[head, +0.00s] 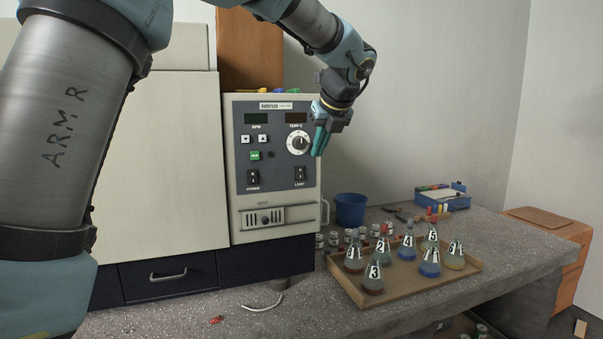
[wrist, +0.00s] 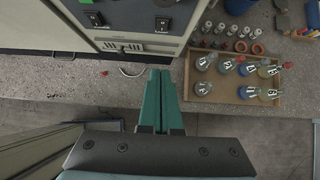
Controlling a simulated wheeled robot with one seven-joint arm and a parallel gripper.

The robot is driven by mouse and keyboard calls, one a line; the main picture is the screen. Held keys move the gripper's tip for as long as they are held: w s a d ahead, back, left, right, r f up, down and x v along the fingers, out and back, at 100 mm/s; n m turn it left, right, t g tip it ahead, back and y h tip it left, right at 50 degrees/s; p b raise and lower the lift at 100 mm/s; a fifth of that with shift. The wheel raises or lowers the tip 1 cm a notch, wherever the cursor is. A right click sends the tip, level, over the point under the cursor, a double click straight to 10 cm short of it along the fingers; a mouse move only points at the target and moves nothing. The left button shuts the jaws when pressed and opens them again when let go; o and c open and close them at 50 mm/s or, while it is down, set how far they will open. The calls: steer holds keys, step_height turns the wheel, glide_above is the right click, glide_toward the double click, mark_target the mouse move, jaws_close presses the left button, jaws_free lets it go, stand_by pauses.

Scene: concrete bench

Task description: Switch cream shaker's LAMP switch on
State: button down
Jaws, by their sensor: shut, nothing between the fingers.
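The cream shaker (head: 270,217) stands at the back left of the bench, with a dark control panel on its front. The LAMP switch (head: 299,173) is a black rocker at the panel's lower right, below the white dial (head: 298,143); its position is too small to tell. A second black rocker, the POWER switch (head: 253,177), sits to its left. My gripper (head: 319,152) is shut and empty, pointing down, above and right of the LAMP switch in the head view. In the wrist view the closed green fingers (wrist: 160,75) appear below the LAMP switch (wrist: 162,23), not over it.
A tray (head: 400,291) of numbered flasks stands on the bench at right, with small jars behind it. A blue bucket (head: 350,209) and a blue box (head: 441,197) are farther back. A white cable lies before the shaker.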

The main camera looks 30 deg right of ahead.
mark_target(300, 173)
steer(key=shift+f, duration=0.1)
steer(key=w+r+p+x, duration=0.1)
steer(key=w+p+x, duration=0.1)
steer(key=x, duration=1)
steer(key=shift+w+p, duration=0.35)
steer(key=shift+p, duration=0.4)
steer(key=shift+d, duration=0.1)
steer(key=shift+r, duration=0.1)
